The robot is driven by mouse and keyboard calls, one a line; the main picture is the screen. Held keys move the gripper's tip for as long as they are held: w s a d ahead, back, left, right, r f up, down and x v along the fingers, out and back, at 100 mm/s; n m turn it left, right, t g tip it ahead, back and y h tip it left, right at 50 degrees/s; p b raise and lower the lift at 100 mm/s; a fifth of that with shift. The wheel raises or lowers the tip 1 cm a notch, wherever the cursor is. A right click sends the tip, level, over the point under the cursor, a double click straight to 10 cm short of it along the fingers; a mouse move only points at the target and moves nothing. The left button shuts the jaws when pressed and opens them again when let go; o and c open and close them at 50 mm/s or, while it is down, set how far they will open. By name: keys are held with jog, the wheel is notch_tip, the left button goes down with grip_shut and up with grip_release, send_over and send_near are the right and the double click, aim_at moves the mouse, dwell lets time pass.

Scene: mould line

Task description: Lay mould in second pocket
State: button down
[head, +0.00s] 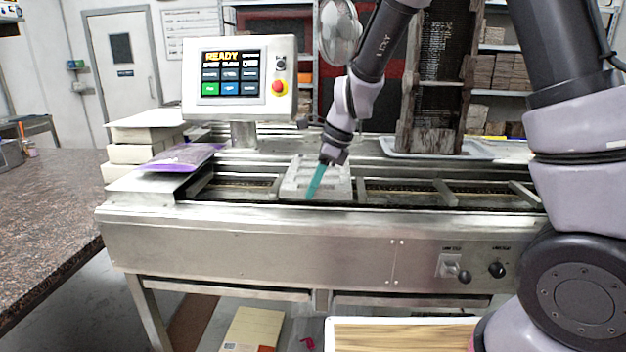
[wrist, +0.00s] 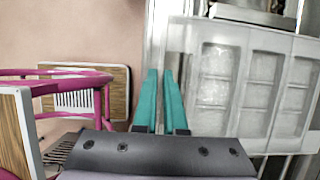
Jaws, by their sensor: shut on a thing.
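The mould (head: 300,177) is a pale grey-white block on the conveyor line (head: 400,190), between two cross bars, in the second pocket from the left that I can see. In the wrist view the mould (wrist: 250,95) shows rows of square cavities. My gripper (head: 315,182), with teal fingers, comes down at the mould's near side. In the wrist view my gripper (wrist: 165,100) is shut on the mould's left edge. I cannot tell whether the mould rests fully on the pocket's floor. The pockets to its left and right look empty.
A control panel (head: 240,80) reading READY stands behind the line at the left. A purple bag (head: 180,157) and stacked pale boxes (head: 140,140) lie at the line's left end. A tall dark rack (head: 435,80) stands on a tray behind the line. A speckled counter (head: 50,200) is at the left.

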aim_at(313, 217)
jog(key=shift+f, duration=2.1)
jog(key=c, duration=0.9)
grip_release()
jog(key=shift+r, duration=0.1)
jog(key=v, duration=1)
jog(key=shift+d+r, duration=0.15)
jog(key=shift+r, duration=0.15)
